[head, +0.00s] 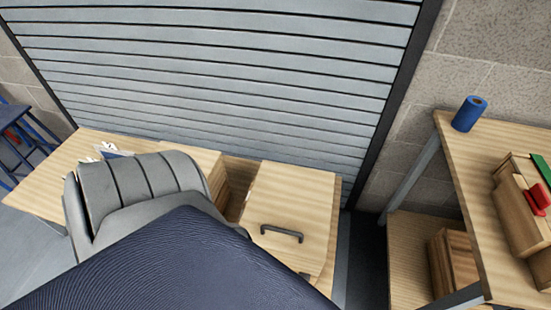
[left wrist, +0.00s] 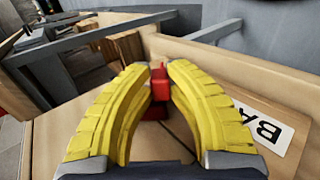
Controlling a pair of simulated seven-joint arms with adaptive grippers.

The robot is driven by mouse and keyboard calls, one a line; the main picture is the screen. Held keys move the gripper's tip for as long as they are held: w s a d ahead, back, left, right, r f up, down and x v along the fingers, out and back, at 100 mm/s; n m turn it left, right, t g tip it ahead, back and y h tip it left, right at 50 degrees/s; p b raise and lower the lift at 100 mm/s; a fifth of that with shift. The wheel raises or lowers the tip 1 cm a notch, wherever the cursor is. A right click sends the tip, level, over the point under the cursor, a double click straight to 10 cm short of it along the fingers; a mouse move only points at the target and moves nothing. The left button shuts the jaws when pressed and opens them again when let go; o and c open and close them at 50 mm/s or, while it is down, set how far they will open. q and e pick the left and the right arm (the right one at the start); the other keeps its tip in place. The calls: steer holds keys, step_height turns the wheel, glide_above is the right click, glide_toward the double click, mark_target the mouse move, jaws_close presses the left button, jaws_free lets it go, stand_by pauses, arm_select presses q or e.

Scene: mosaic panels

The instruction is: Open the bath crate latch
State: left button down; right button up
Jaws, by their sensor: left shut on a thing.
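In the left wrist view, the yellow fingers of my left gripper (left wrist: 160,72) are closed around a small red latch (left wrist: 159,86). The latch sits on the front of a light wooden crate (left wrist: 215,62). A white label (left wrist: 262,124) on that crate shows the letters "BA", and the rest is cut off. In the head view, a light wooden crate (head: 300,200) with a dark bar handle (head: 282,233) on top stands at lower centre. My own arm hides its near part, the latch and my left gripper there. My right gripper is in neither view.
A wooden table (head: 50,185) is at the left, against a grey roller shutter (head: 220,70). At the right, a wooden bench (head: 480,200) holds a blue roll (head: 469,114) and a wooden box (head: 515,210) with red and green items.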

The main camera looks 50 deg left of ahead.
arm_select(q)
steer(key=shift+f, duration=0.2)
stand_by(0.5)
steer(key=c, duration=1.3)
jaws_free()
steer(key=shift+s+a, duration=0.1)
steer(key=v, duration=1.2)
steer(key=shift+f, duration=0.15)
